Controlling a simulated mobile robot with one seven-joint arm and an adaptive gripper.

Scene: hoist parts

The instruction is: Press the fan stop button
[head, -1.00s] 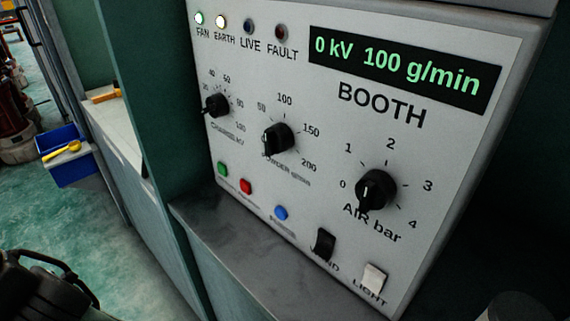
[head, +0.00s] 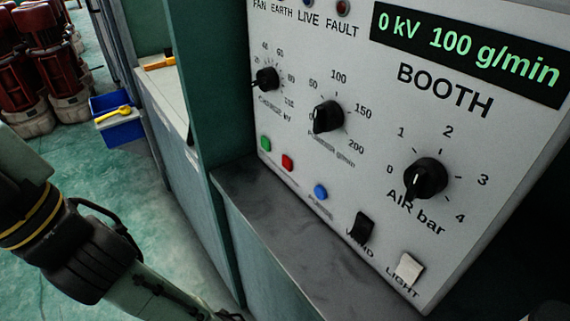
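The light grey booth control panel (head: 300,60) fills the right of the head view. Low on its left side are a green button (head: 265,143), a red button (head: 287,162) and a blue button (head: 321,192). Labels beneath the green and red buttons are too small to read, so I cannot confirm which one is fan stop. Nothing touches the buttons. My arm shows at the lower left, apart from the panel, and runs out of the bottom of the picture. My gripper is not in view.
A grey ledge (head: 265,230) juts out below the panel. Knobs, including the air knob (head: 426,178), and two rocker switches (head: 361,228) share the panel. A blue bin (head: 118,125) with a yellow tool and red machines stand at left. Green floor lies between.

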